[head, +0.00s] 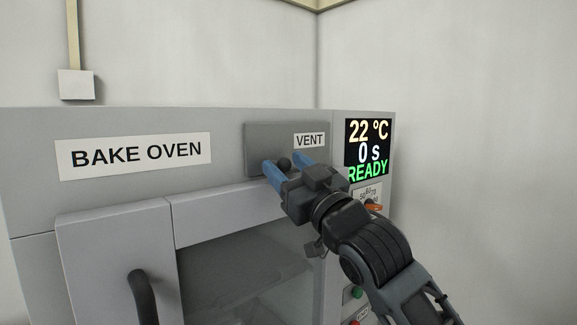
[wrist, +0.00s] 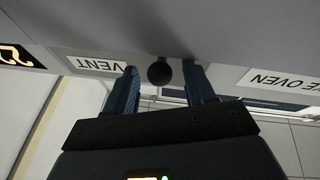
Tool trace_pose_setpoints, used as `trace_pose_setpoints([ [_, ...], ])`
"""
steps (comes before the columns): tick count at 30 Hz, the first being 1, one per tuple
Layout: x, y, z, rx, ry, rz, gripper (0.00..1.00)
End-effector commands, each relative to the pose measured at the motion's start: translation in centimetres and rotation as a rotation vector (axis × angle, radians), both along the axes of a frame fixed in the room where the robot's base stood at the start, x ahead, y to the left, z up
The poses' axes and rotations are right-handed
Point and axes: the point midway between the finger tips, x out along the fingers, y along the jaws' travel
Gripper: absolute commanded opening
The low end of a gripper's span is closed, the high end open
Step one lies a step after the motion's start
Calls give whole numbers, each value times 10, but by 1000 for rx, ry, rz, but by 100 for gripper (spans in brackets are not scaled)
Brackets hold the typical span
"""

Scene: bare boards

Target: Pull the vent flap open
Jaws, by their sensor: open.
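The vent flap (head: 262,137) is a grey panel on the upper front of the oven, marked by a white VENT label (head: 310,140). It looks flush with the front. A dark round knob (head: 284,163) sits low on the flap. My gripper (head: 287,169) is at the flap with its two blue fingers open, one on each side of the knob. In the wrist view the knob (wrist: 160,73) is between the fingertips (wrist: 162,82), with a gap on both sides. The VENT label (wrist: 100,65) shows there upside down.
The oven bears a BAKE OVEN label (head: 134,156) and a display (head: 368,148) reading 22 °C, 0 s, READY. An orange-marked dial (head: 373,206) and green button (head: 356,293) are on the right. A dark door handle (head: 143,297) juts out at lower left. Walls stand behind.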

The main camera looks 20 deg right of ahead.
Motion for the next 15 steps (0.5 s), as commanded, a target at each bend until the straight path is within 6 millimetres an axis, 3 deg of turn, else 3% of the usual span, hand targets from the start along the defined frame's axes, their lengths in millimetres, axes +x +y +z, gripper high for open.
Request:
trace_pose_setpoints([
  [4, 0, 0, 0, 0, 0, 0, 52],
  [15, 0, 0, 0, 0, 0, 0, 17],
])
